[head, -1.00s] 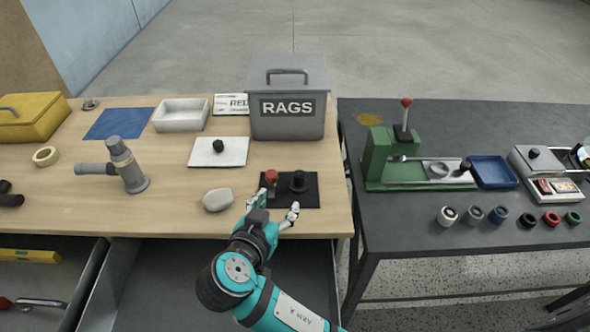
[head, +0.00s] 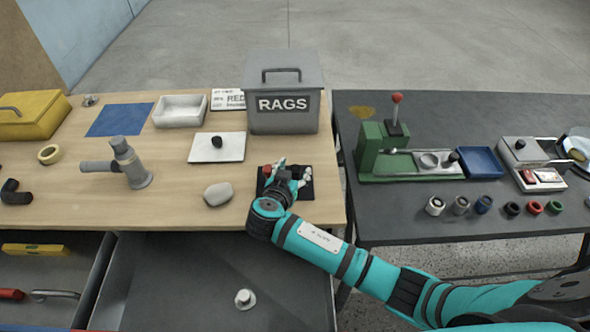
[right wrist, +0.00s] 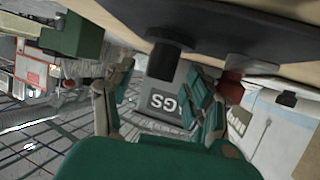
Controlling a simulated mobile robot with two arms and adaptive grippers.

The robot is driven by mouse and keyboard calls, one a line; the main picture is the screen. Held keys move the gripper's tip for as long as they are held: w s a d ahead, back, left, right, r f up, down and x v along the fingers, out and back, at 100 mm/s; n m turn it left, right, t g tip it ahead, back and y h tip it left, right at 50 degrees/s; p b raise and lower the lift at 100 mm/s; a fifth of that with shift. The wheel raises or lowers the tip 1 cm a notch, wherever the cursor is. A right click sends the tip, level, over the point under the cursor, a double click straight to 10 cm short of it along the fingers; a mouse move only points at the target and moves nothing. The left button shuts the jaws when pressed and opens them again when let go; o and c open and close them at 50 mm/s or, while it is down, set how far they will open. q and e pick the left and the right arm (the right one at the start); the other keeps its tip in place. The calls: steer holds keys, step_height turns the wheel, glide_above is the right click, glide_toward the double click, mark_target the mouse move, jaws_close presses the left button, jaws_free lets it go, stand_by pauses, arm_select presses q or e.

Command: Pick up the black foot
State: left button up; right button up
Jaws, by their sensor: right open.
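The black foot (right wrist: 168,62) is a dark round knob on a black mat (head: 268,182) near the front right of the wooden bench. In the right wrist view, which is turned upside down, it shows between and just beyond my open fingers. My right gripper (head: 287,178) is over the mat and partly hides the foot in the head view. It is open, and nothing is held. A red-topped piece (head: 268,171) stands on the mat left of the fingers; its red top also shows in the right wrist view (right wrist: 232,86). My left gripper is out of view.
A grey RAGS bin (head: 285,120) stands behind the mat. A small dark knob (head: 217,142) sits on a white plate to the left, with a grey stone-like lump (head: 217,195) nearer. A green press (head: 380,152) stands on the dark bench at right.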

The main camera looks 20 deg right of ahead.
steer(key=shift+w+d+f, duration=0.35)
steer(key=shift+w, duration=0.15)
jaws_close()
steer(key=shift+r, duration=0.15)
